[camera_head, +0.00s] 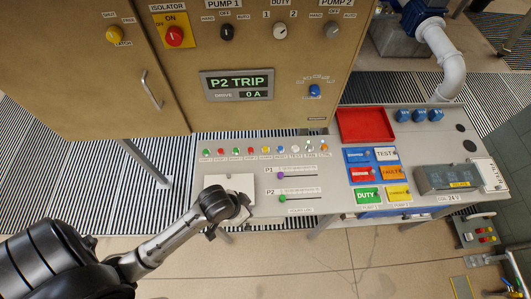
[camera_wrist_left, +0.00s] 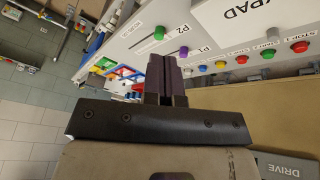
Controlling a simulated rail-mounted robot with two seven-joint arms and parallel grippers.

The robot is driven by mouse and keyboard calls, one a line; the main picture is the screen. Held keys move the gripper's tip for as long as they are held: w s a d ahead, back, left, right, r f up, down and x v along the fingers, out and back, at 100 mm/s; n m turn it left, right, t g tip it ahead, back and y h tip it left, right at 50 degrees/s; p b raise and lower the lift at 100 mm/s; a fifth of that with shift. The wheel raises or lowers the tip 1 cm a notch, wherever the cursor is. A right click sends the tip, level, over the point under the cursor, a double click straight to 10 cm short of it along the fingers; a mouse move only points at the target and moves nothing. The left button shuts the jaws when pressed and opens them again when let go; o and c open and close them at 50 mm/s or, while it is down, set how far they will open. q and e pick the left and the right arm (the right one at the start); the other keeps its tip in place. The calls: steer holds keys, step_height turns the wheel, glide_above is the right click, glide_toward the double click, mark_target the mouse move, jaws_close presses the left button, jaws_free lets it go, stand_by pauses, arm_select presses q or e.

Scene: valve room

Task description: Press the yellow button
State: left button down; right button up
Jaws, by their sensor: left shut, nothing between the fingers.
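A row of small coloured buttons runs along the back of the sloped desk in the head view. The yellow button (camera_head: 265,150) sits in this row, between a red one and a blue one. My right gripper is not in view.
A white keypad panel (camera_head: 238,183) lies beside my left wrist. Purple (camera_head: 280,175) and green (camera_head: 282,198) slider knobs are to the right. A red tray (camera_head: 365,124) and coloured labelled blocks stand farther right. The tan cabinet (camera_head: 85,85) rises behind the desk.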

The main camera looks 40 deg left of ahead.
arm_select(q)
steer(key=w+a+f+h+b, duration=0.1)
steer(key=w+a+f+b, duration=0.2)
steer(key=w+f+b, duration=0.55)
step_height(320, 180, up, 3)
steer(key=n+t+h+b, duration=0.2)
steer(key=n+t+b, duration=0.1)
steer(key=n+b, duration=0.1)
glide_above(265, 148)
steer(key=shift+w+a+r, duration=0.1)
steer(key=shift+a+r, duration=0.05)
steer(key=shift+r, duration=0.25)
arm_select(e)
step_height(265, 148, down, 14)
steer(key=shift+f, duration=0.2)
arm_select(q)
steer(key=shift+f, duration=0.1)
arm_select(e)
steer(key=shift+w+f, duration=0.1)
arm_select(q)
step_height(265, 148, down, 7)
steer(key=b, duration=0.7)
steer(key=shift+f+b, duration=0.4)
steer(key=shift+f, duration=0.45)
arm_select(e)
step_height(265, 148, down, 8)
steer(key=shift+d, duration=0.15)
